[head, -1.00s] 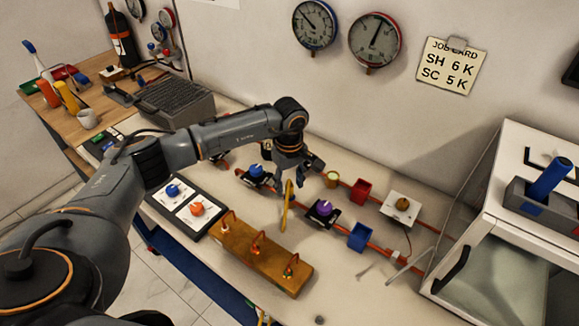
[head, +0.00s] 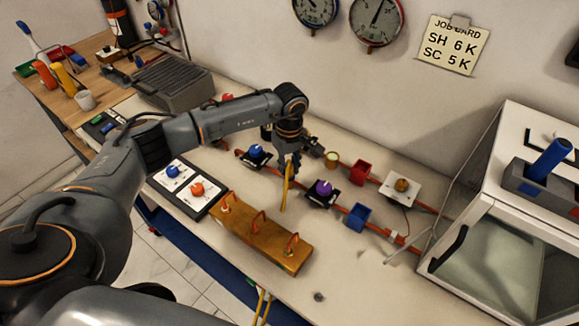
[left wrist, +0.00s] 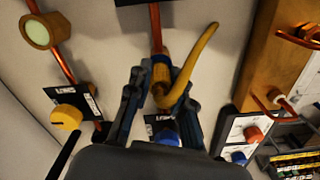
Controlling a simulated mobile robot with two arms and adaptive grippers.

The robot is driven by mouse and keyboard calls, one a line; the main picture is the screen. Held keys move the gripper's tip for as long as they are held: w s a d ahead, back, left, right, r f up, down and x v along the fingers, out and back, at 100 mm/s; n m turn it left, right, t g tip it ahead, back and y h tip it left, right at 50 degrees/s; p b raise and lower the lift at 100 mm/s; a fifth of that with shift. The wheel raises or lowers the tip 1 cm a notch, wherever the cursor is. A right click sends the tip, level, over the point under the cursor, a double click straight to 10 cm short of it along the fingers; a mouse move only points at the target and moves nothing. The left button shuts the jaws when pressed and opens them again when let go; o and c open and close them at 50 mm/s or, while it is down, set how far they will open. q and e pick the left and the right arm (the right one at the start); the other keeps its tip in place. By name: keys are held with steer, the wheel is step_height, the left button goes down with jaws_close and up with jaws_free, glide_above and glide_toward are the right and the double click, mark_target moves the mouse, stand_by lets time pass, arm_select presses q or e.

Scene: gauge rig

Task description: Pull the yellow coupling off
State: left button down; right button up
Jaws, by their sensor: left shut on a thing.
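The yellow coupling (head: 287,187) is at the pipe run on the bench, between the blue-knobbed and purple-knobbed valves. In the left wrist view its curved yellow arm (left wrist: 196,66) reaches up and to the right beside the copper pipe (left wrist: 155,27). My left gripper (head: 285,168) comes down over it from above. In the left wrist view the left gripper (left wrist: 162,98) has its fingers on both sides of the coupling's body and is shut on it. The fingers partly hide the grip. The coupling still appears in line with the pipe; I cannot tell whether it is seated. My right gripper is not in view.
A purple-knobbed valve (head: 323,189) stands close right of the gripper, a blue-knobbed valve (head: 256,153) to its left. An orange-brown block with hooks (head: 262,238) lies in front. Red (head: 360,172) and blue (head: 357,216) boxes sit farther right. The bench's front right is mostly clear.

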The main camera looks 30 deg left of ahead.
arm_select(q)
steer(key=shift+w+r, duration=0.1)
steer(key=shift+r, duration=0.1)
stand_by(0.3)
steer(key=shift+r, duration=0.1)
steer(key=shift+r+p, duration=1.3)
steer(key=shift+r, duration=1.05)
